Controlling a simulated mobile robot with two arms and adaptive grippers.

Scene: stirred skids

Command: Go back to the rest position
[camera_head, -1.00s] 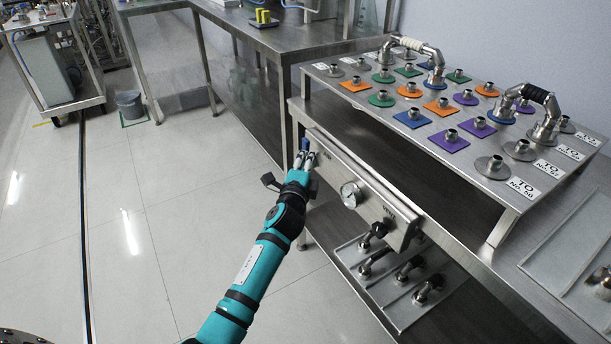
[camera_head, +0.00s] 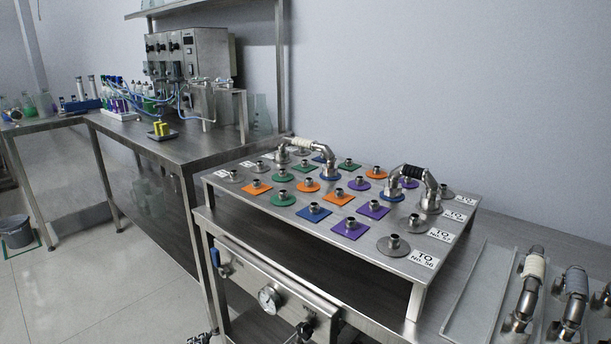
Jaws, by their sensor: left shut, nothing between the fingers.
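Only the tip of my left gripper (camera_head: 203,338) shows, at the bottom edge of the head view. It is shut and empty, below and apart from the blue handle (camera_head: 215,257) at the left end of the steel panel (camera_head: 250,275). The rest of my left arm is out of frame. My right gripper is not in view. The panel also carries a round gauge (camera_head: 269,299) and a black knob (camera_head: 305,331).
Above the panel stands a steel rack (camera_head: 385,262) with coloured plates, fittings and two curved pipes. A tray (camera_head: 480,305) with pipe pieces lies at right. A bench (camera_head: 170,148) with lab equipment stands behind. Open floor (camera_head: 90,285) lies at left.

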